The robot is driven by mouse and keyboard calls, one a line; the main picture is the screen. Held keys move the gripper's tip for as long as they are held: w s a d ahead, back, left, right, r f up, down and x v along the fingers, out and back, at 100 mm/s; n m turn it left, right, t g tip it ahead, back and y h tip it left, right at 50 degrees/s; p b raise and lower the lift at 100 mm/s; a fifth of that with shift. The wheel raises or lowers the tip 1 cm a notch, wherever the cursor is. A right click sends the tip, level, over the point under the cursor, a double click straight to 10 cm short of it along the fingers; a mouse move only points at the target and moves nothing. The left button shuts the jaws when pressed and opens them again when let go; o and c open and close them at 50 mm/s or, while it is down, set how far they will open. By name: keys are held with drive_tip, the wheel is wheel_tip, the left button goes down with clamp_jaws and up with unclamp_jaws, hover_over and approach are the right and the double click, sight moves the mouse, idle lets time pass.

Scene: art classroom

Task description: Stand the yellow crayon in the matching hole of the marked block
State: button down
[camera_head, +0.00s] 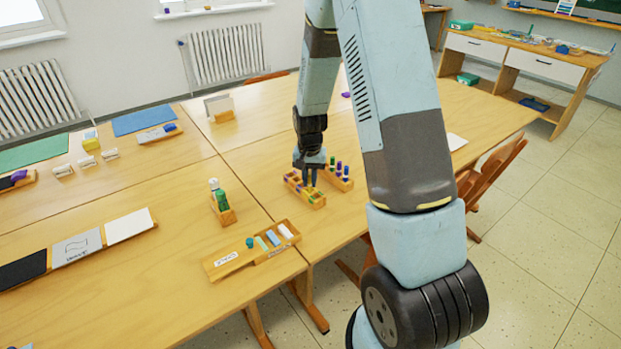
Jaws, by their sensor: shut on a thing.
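My gripper (311,178) points down over a small wooden block (318,204) with coloured marks at its holes, on the far right table. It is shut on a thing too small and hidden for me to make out. I cannot tell whether that thing touches the block. A second wooden block (345,186) stands just right of it, with green, blue and purple crayons (338,168) upright in it. I cannot pick out the yellow crayon for certain; the gripper's fingers cover part of the first block.
A labelled wooden tray (216,272) with chalk-like pieces lies nearer me. A green bottle in a wooden holder (226,217) stands to the left. Cards (78,247), a blue mat (144,120) and a yellow box (90,140) lie further left. Bare tabletop (258,205) lies left of the blocks.

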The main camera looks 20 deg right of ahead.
idle(0.3)
drive_tip(key=c, duration=1)
unclamp_jaws()
drive_tip(key=shift+o, duration=1.1)
drive_tip(key=shift+r, duration=3)
